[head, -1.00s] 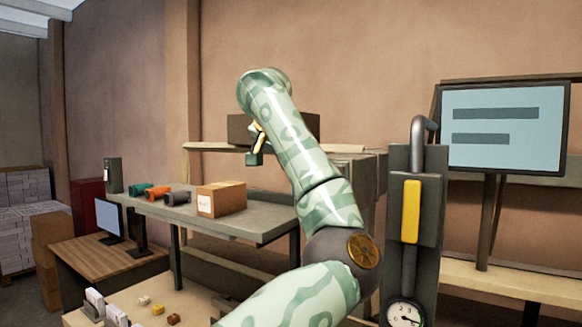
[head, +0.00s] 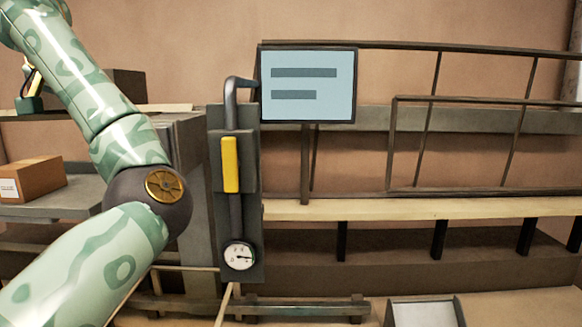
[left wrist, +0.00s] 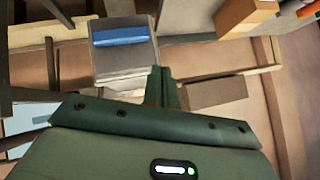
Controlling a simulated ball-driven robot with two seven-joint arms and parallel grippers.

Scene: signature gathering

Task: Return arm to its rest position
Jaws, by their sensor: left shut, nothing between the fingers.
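My left arm, pale green with a darker pattern, rises from the lower left of the head view, bends at a dark elbow joint and reaches up to the upper left. The dark green left gripper (head: 28,104) shows partly behind the upper arm there, beside the cardboard box's shelf area. In the left wrist view the left gripper (left wrist: 163,88) has its fingers together, with nothing between them. My right gripper is in neither view.
A grey stand with a yellow handle (head: 230,165) and a round gauge (head: 239,256) stands right of the elbow. A cardboard box (head: 35,180) sits on a grey shelf at left. A long wooden bench (head: 430,209) runs along the wall.

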